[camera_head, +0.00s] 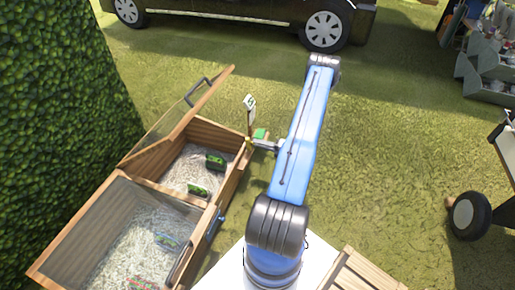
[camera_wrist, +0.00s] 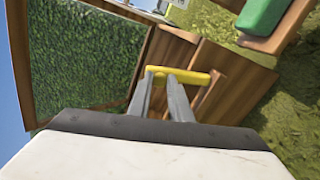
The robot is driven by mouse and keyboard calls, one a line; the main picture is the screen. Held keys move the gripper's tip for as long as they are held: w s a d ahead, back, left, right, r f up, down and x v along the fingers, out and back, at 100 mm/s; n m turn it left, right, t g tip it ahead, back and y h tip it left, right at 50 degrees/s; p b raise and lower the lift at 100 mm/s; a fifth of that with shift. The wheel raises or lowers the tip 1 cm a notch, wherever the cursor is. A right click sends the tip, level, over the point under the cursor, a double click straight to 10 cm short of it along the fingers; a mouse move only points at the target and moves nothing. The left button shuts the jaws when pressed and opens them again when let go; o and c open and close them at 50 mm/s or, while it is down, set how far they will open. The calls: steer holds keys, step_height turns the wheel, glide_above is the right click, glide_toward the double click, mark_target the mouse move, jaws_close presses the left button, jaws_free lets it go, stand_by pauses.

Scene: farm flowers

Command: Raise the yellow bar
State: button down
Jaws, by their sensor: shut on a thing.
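The yellow bar (camera_wrist: 200,77) shows in the wrist view, lying across in front of the wooden box wall. My gripper (camera_wrist: 160,76) has its two grey fingers on the bar, close together at their tips. In the head view my gripper (camera_head: 257,144) is at the right edge of the rear wooden box, and the yellow bar is too small there to make out clearly. A green block (camera_head: 260,133) sits just above my gripper.
The rear wooden box (camera_head: 232,177) has its glass lid (camera_head: 172,120) raised. The front box (camera_head: 75,236) has its glass lid down. A hedge (camera_head: 60,90) stands at the left. Open grass (camera_head: 390,130) lies to the right, with a wheeled cart (camera_head: 468,216) beyond.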

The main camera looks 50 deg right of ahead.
steer(key=shift+w+d+r+m, duration=0.1)
steer(key=shift+w+d+m, duration=0.1)
steer(key=shift+d+m, duration=0.35)
steer(key=shift+w+d+m, duration=0.15)
steer(key=shift+d+m, duration=0.2)
steer(key=shift+m, duration=0.4)
steer(key=shift+d, duration=0.1)
steer(key=c, duration=1.6)
jaws_free()
steer(key=shift+c, duration=0.2)
steer(key=v, duration=1.7)
steer(key=shift+s, duration=0.2)
